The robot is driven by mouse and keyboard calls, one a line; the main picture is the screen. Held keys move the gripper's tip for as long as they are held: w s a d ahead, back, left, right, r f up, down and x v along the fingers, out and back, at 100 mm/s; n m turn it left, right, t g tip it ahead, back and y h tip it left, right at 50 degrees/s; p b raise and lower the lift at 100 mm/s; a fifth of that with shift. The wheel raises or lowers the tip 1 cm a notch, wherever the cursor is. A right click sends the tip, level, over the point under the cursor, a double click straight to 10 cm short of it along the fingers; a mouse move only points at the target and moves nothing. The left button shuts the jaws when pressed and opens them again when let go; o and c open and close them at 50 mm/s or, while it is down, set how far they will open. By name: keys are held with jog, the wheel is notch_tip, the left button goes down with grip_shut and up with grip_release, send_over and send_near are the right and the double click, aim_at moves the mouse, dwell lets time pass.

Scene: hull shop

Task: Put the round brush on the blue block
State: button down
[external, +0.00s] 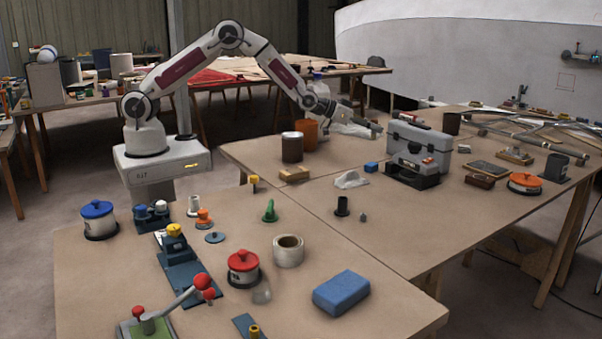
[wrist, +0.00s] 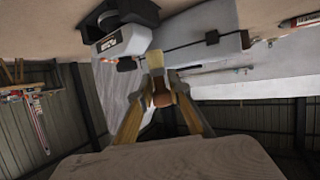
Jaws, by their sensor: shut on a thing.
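My gripper (external: 372,130) is raised over the back of the right-hand table, just left of and above the grey toolbox. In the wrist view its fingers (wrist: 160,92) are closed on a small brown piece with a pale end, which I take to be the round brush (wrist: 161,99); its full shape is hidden. In the external view the held thing is too small to make out. The large blue block (external: 341,292) lies flat near the front right corner of the near table, far from my gripper. A much smaller blue piece (external: 371,167) lies left of the toolbox.
The grey toolbox (external: 418,146) stands below and right of my gripper. A tape roll (external: 288,251), a red-lidded pot (external: 243,268) and a clear glass (external: 262,295) stand left of the large blue block. A dark cylinder (external: 342,206) stands behind it. Bare tabletop surrounds the block's right side.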

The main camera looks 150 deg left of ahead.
jog(key=shift+f, duration=2.75)
jog(key=shift+f, duration=1.85)
jog(key=shift+f, duration=0.15)
jog(key=c, duration=1.9)
grip_release()
jog(key=shift+s+d+r, duration=0.25)
jog(key=shift+d+r, duration=0.2)
jog(key=shift+d, duration=0.1)
jog(key=v, duration=1)
jog(key=shift+s+d, duration=0.25)
jog(key=shift+d, duration=0.05)
